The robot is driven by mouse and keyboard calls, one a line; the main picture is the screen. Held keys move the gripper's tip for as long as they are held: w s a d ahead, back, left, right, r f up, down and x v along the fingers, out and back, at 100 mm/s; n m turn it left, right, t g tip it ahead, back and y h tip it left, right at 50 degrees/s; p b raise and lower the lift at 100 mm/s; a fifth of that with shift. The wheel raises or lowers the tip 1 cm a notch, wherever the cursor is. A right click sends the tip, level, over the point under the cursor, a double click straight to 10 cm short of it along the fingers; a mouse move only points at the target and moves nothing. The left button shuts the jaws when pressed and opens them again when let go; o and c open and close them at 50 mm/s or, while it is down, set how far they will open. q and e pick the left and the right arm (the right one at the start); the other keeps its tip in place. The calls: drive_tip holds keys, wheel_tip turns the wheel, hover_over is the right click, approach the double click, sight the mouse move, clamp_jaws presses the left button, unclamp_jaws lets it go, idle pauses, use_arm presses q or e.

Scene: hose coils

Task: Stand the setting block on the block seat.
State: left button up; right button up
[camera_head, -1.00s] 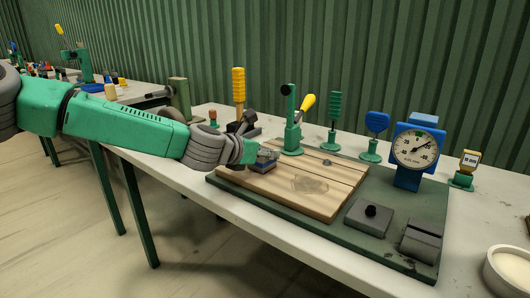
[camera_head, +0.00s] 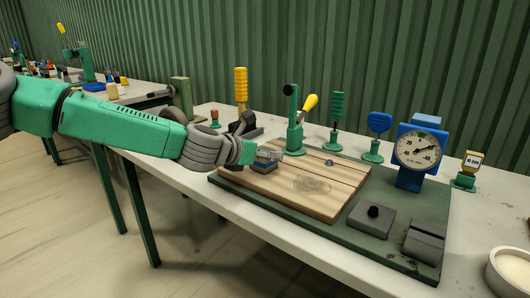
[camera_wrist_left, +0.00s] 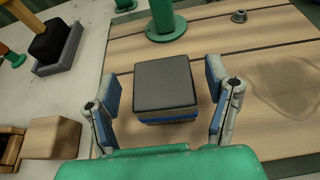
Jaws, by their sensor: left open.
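A block with a dark grey square top and a blue band, which looks like the setting block (camera_wrist_left: 166,84), stands upright on the wooden board (camera_head: 318,206) near its left end. It also shows in the head view (camera_head: 262,168), partly covered by my gripper. My left gripper (camera_wrist_left: 168,92) is open, with one finger on each side of the block. Gaps show between both finger pads and the block. The block's underside is hidden, and I cannot tell whether the block seat is beneath it. My right gripper is not in view.
A green toggle clamp (camera_head: 294,135) with a yellow handle stands just behind the block. A blue dial gauge (camera_head: 418,150) stands at the back right. A grey plate with a black knob (camera_head: 371,218) and a grey block (camera_head: 423,243) lie on the dark green base at the right.

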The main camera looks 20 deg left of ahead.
use_arm(q)
drive_tip(key=shift+p+v, duration=0.85)
drive_tip(key=shift+v, duration=2.7)
drive_tip(key=v, duration=1.2)
drive_tip(key=shift+w, duration=0.15)
